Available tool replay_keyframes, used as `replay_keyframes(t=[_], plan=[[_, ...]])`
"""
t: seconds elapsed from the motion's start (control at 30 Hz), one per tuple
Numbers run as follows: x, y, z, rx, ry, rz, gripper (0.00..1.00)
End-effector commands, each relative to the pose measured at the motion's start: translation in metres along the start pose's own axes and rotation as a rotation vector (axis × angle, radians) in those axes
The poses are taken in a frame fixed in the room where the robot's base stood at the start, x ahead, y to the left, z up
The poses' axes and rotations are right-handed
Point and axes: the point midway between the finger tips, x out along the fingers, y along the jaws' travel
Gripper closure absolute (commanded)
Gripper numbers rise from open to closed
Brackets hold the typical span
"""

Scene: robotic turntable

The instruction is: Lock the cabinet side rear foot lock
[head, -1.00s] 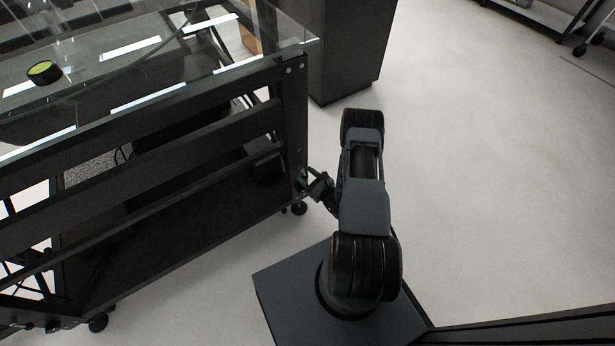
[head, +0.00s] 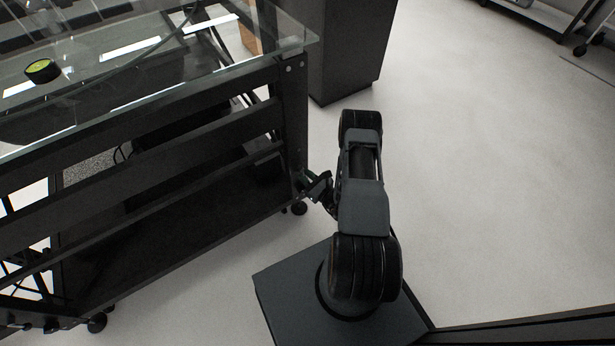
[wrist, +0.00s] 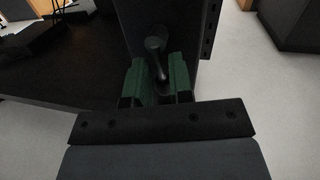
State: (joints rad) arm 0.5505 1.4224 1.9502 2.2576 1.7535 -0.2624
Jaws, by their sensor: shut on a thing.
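The foot lock is a small dark lever (wrist: 155,45) with a rounded top, set against the dark corner post (wrist: 185,25) in the wrist view. My gripper (wrist: 158,68) has green fingers on both sides of the lever, shut on its lower part. In the head view my gripper (head: 308,183) is at the lower part of the table frame's near right post (head: 294,120), just above a caster (head: 299,208). The lever itself is too small and dark to make out there.
A glass-topped black table frame (head: 150,190) fills the left, with a yellow-green and black disc (head: 42,71) on its glass. A dark cabinet (head: 345,50) stands behind the post. The pale floor (head: 490,170) to the right is clear.

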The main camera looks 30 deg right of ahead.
Motion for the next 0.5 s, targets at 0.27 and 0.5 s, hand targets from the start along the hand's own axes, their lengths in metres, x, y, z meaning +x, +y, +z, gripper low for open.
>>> replay_keyframes(t=[0.27, 0.5], plan=[[0.0005, 0.0029, -0.0006, 0.102, -0.019, -0.004, 1.00], [0.0005, 0.0034, -0.0007, 0.101, -0.018, -0.003, 0.73]])
